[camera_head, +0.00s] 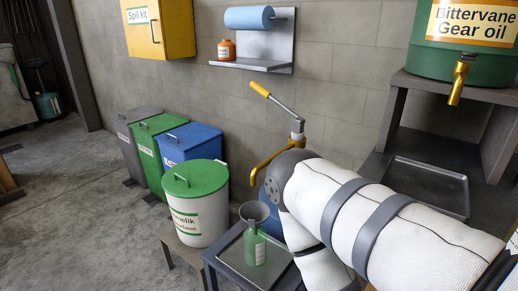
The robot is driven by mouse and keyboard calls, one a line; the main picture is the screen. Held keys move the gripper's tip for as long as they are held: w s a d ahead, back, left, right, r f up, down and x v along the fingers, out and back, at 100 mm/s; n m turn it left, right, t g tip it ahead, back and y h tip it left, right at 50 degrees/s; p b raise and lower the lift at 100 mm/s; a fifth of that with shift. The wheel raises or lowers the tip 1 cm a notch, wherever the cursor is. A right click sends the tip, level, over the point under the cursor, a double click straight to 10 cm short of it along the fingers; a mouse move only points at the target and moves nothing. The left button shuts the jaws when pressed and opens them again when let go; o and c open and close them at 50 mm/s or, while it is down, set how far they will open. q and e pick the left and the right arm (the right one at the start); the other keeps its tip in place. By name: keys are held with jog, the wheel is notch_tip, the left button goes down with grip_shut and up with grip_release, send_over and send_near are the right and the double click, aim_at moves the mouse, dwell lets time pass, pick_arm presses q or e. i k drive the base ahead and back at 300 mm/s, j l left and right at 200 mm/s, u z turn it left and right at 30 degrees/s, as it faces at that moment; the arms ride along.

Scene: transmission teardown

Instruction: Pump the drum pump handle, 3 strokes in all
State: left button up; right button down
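The drum pump's handle is a grey lever with a yellow grip (260,89), slanting up and to the left from the pump head (298,128). The pump's yellow curved spout (268,160) points down and left. Below it a green bottle (254,247) with a grey funnel (254,212) in its top stands on a dark tray stand (230,262). A blue drum (299,234) shows in part behind my white arm, which comes in from the right and hides the pump's lower part. Neither of my grippers shows, and nothing of mine touches the handle in view.
A white drum with a green lid (197,210) stands left of the bottle. Grey, green and blue bins (188,148) line the wall. A green oil tank (450,55) with a yellow tap sits on a bench at right. Floor at left is clear.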

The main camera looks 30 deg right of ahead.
aim_at(258, 88)
jog(key=z, duration=1.15)
jog(key=i+j, duration=0.2)
jog(key=j, duration=0.2)
jog(key=i+j, duration=0.2)
jog(key=j, duration=0.2)
